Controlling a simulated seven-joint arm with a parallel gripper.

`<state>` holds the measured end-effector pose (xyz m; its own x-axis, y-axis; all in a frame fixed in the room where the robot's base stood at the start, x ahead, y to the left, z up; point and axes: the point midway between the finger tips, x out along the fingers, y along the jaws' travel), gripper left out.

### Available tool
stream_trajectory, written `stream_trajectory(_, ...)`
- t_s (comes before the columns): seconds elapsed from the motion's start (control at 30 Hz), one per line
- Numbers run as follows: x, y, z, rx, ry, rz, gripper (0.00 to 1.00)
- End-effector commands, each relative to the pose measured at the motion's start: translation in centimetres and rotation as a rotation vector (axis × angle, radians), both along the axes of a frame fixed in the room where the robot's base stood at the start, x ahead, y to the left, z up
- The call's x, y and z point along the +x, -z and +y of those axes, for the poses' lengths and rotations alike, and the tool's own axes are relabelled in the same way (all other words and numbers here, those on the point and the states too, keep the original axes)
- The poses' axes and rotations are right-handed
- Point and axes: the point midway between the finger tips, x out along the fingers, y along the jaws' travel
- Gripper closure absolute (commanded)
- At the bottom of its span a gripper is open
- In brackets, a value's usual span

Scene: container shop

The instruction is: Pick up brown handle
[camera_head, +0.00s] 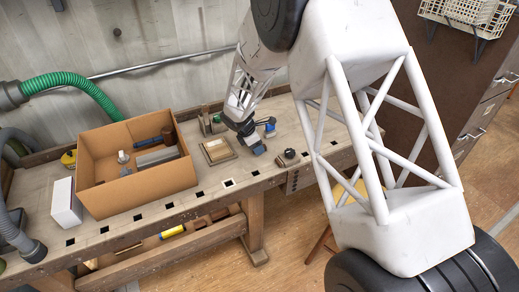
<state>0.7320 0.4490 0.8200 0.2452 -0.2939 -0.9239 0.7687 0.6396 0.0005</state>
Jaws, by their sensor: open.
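My gripper (264,138) is open, its blue-tipped fingers apart, low over the workbench (217,183) and right of the cardboard box. No held object shows between the fingers. I cannot surely pick out the brown handle. A small brown piece (168,133) stands at the right end of a dark blue tool (149,143) inside the box, and it may be the handle. It is well left of my gripper and not touching it. The bench just under the fingers is partly hidden by my gripper.
The open cardboard box (142,193) also holds a grey bar (157,157) and a small white item (123,157). A wooden square (218,151) lies between box and gripper. A white box (66,203) stands at left. A dark vise-like part (288,157) sits at the bench's right.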

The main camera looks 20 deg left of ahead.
Motion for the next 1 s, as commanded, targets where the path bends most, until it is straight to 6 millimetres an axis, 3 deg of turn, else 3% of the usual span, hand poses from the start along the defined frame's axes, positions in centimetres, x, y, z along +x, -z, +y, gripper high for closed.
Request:
stream_trajectory(0.67, 0.20, 0.78, -0.27, -0.001, 0.000, 0.001, 0.47)
stream_trajectory(1.0, 0.20, 0.78, -0.27, -0.001, 0.000, 0.001, 0.96)
